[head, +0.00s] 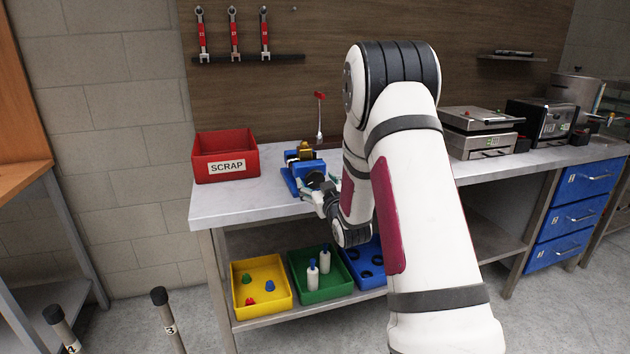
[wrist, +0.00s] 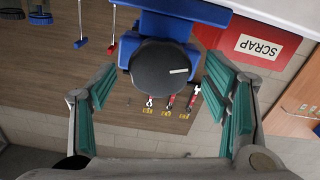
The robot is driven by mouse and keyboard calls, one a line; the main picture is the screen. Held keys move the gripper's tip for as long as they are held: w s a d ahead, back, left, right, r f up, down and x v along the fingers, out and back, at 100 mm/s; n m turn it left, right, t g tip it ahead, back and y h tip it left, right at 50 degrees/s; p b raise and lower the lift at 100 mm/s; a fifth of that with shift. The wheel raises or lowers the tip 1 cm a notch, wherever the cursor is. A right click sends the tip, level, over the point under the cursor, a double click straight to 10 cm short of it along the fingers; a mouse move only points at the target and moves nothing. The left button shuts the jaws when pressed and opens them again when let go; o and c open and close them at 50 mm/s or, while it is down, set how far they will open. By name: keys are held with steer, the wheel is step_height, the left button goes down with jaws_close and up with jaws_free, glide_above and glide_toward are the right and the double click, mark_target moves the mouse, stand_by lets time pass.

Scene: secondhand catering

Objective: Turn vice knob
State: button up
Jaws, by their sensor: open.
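The blue vice (head: 289,178) stands near the front edge of the grey workbench, with a brass-coloured part on top. In the wrist view the vice body (wrist: 180,15) is at the top. Its round black knob (wrist: 158,68) faces the camera and has a short white mark right of its middle. My gripper (wrist: 160,82) is open, with one green-padded finger on each side of the knob and a visible gap on both sides. In the head view my gripper (head: 318,192) is at the front of the vice, partly hidden by my arm.
A red SCRAP bin (head: 225,157) stands left of the vice. Yellow (head: 262,308), green (head: 322,292) and blue (head: 358,285) trays sit on the lower shelf. Kitchen appliances (head: 478,134) stand at right. The bench front left is clear.

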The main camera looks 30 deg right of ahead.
steer(key=shift+x, duration=1.2)
steer(key=c, duration=1.2)
steer(key=shift+o, duration=0.2)
steer(key=shift+m, duration=0.3)
